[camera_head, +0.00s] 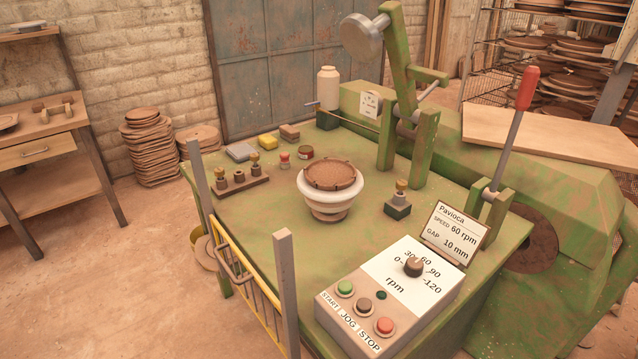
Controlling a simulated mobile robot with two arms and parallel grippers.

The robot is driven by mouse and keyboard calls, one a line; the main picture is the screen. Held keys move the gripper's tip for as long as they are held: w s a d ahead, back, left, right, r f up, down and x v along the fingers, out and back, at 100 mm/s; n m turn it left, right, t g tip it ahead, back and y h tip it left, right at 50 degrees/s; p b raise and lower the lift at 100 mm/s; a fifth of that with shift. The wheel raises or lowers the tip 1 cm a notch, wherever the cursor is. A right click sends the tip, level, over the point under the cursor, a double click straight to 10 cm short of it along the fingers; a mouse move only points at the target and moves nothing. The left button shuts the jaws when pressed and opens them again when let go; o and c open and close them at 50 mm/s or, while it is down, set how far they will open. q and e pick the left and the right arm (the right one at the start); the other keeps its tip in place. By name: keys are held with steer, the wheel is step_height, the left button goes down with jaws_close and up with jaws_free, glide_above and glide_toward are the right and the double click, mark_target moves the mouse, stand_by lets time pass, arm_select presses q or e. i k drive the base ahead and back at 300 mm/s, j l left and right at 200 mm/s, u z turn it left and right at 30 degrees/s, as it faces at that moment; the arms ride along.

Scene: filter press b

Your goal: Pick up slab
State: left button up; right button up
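A round brown clay-like slab (331,174) lies in the top of a white round mould (330,198) in the middle of the green machine table. Its edge looks uneven, with small bumps along the rim. The mould stands upright on a narrower foot. A small brown block (289,132) lies farther back on the table; I cannot tell what it is made of. Neither of my grippers is in view, and nothing touches the slab.
A control box (390,296) and a sign (455,233) stand at the front right. A red-handled lever (526,88) and a green arm with a roller (362,36) rise at the right. A yellow gate (250,282) borders the left. A yellow sponge (267,142) lies behind.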

mark_target(326, 174)
steer(key=l+z, duration=0.1)
steer(key=l, duration=0.3)
steer(key=i+l+z, duration=0.15)
steer(key=l, duration=0.25)
steer(key=l+z, duration=0.1)
steer(key=l, duration=0.3)
steer(key=i+l+z, duration=0.1)
steer(key=l, duration=0.3)
